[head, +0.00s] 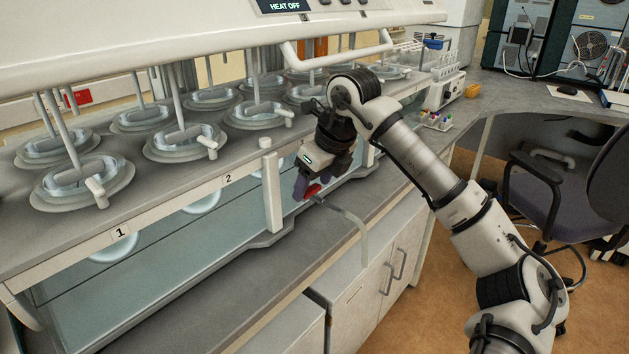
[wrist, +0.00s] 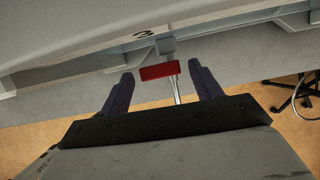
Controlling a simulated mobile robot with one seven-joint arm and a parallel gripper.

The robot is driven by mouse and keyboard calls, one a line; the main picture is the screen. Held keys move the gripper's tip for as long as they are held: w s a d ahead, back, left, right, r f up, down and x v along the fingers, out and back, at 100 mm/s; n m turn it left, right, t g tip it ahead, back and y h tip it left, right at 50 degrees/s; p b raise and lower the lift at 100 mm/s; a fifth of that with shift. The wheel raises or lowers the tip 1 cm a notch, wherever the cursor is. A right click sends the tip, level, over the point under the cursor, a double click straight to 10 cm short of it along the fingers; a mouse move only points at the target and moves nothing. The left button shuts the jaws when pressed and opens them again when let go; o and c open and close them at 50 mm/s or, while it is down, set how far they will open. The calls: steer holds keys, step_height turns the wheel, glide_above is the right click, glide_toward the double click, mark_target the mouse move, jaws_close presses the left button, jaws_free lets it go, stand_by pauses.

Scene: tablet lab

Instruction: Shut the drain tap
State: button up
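The drain tap has a red handle (head: 311,191) and a pale outlet pipe (head: 352,219) that bends down over the front edge of the bench. In the wrist view the red handle (wrist: 159,71) lies crosswise between the two dark fingers of my gripper (wrist: 160,82). There are gaps between the handle and the fingers, so the gripper is open around or just short of it. In the head view my gripper (head: 304,188) is at the tap, and its wrist hides part of the tap body.
A glass-walled water bath (head: 160,285) with numbered stations stands on the left, under a white hood (head: 200,30). A white rail (head: 340,55) runs above the wrist. Cabinets (head: 365,285) are below the bench. A chair (head: 545,185) stands on the right, with open floor before it.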

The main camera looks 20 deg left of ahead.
steer(key=shift+o, duration=0.2)
steer(key=s+d+r+b, duration=0.1)
steer(key=s+d+r, duration=0.1)
steer(key=d, duration=0.4)
steer(key=s+d+r+b, duration=0.2)
steer(key=s+d, duration=0.1)
steer(key=d, duration=0.4)
steer(key=shift+r, duration=0.3)
